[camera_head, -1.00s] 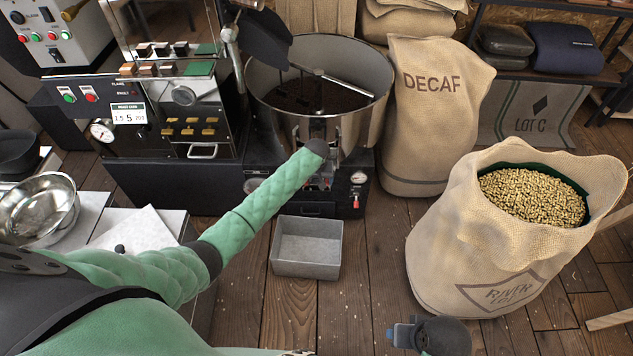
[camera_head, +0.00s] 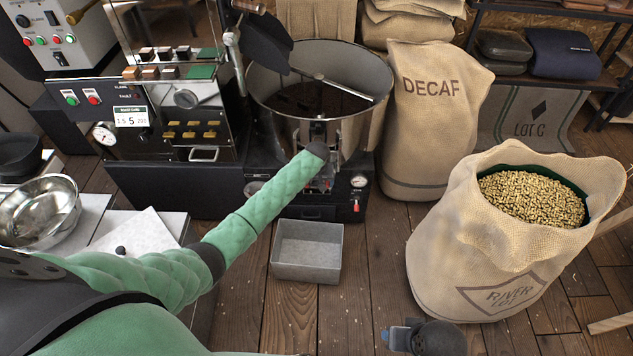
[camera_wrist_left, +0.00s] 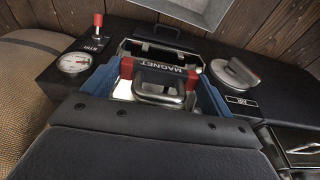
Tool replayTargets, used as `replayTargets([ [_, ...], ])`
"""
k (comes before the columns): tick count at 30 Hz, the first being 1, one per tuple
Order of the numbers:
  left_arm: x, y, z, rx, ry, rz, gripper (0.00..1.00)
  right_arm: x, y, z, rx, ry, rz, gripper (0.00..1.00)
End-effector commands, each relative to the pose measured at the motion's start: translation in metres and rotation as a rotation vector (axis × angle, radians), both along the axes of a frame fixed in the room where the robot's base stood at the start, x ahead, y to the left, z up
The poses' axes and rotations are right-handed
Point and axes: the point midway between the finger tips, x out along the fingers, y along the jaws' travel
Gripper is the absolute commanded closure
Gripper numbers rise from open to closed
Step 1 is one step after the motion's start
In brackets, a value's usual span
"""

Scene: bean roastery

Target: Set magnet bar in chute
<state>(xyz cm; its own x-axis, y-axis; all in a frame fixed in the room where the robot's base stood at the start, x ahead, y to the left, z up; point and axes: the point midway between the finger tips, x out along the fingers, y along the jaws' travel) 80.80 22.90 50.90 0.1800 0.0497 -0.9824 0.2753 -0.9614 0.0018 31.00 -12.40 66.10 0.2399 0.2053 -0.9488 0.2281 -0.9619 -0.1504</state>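The magnet bar (camera_wrist_left: 160,72) has red ends, a grey handle (camera_wrist_left: 160,86) and an upside-down MAGNET label. In the left wrist view it sits at the near edge of the metal-rimmed chute opening (camera_wrist_left: 140,48) in the black machine; how deep it sits is hidden. My left gripper (camera_wrist_left: 155,85) has its blue fingers wide apart, one on each side of the handle, with gaps between them and the handle. In the head view my left gripper (camera_head: 322,180) is mostly hidden behind its wrist, at the machine front. My right gripper (camera_head: 396,338) shows only partly at the bottom edge.
A grey bin (camera_head: 307,252) stands on the floor below the machine. A RIVER LOT sack of beans (camera_head: 450,250) stands at right, a DECAF sack (camera_head: 430,130) behind it. In the wrist view a gauge (camera_wrist_left: 74,63), red lever (camera_wrist_left: 97,22) and round lid (camera_wrist_left: 236,75) flank the opening.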

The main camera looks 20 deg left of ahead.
Motion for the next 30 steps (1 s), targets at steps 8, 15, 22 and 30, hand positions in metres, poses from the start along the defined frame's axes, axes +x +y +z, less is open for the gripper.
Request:
replayTargets([
  [8,-0.003,0.010,-0.001,0.011,-0.005,0.003,0.00,0.001,-0.003,-0.007,-0.008,-0.004,0.007,0.52],
  [15,-0.012,0.003,0.041,0.007,-0.012,0.003,0.00,0.005,0.000,-0.010,-0.003,-0.018,0.014,0.52],
  [22,-0.020,-0.001,0.076,0.006,-0.014,0.001,0.00,0.005,0.006,-0.012,0.009,-0.023,0.015,0.52],
  [30,-0.023,-0.003,0.088,0.006,-0.014,0.002,0.00,0.000,0.009,-0.016,0.018,-0.017,0.011,0.52],
])
